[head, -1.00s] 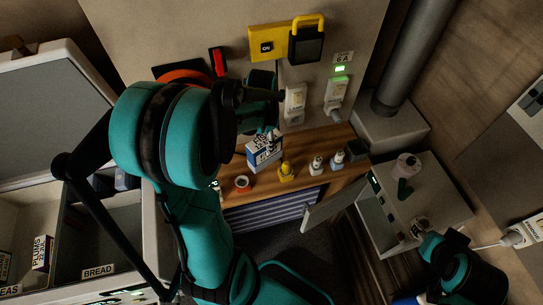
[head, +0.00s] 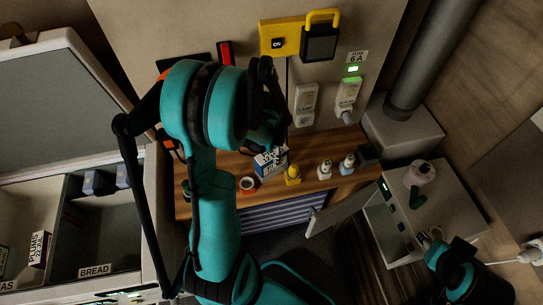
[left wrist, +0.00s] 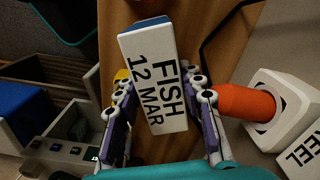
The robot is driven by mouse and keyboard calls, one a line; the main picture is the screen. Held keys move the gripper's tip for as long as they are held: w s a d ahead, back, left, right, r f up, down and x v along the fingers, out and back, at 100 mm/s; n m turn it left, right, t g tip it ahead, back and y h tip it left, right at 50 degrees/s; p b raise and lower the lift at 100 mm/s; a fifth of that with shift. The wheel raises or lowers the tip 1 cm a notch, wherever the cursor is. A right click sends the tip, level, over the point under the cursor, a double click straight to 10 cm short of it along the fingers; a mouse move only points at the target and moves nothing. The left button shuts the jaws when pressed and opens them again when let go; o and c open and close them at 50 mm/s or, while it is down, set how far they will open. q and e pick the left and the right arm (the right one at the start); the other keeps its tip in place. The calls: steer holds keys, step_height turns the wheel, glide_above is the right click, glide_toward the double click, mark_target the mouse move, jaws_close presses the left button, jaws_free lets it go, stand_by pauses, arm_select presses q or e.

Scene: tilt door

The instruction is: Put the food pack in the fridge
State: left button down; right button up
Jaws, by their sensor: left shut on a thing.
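The food pack (left wrist: 155,75) is a white box with a blue end, printed FISH 12 MAR, in the left wrist view. My left gripper (left wrist: 160,105) is shut on it, one finger on each side. In the head view the pack (head: 270,161) is at the wooden counter, below my left gripper (head: 268,135), which my arm partly hides. I cannot tell whether the pack touches the counter.
A white cabinet (head: 450,200) is at right. Wall sockets are behind the counter.

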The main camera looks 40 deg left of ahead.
arm_select(q)
steer(key=shift+f, duration=0.1)
steer(key=c, duration=1)
jaws_free()
steer(key=shift+o, duration=0.2)
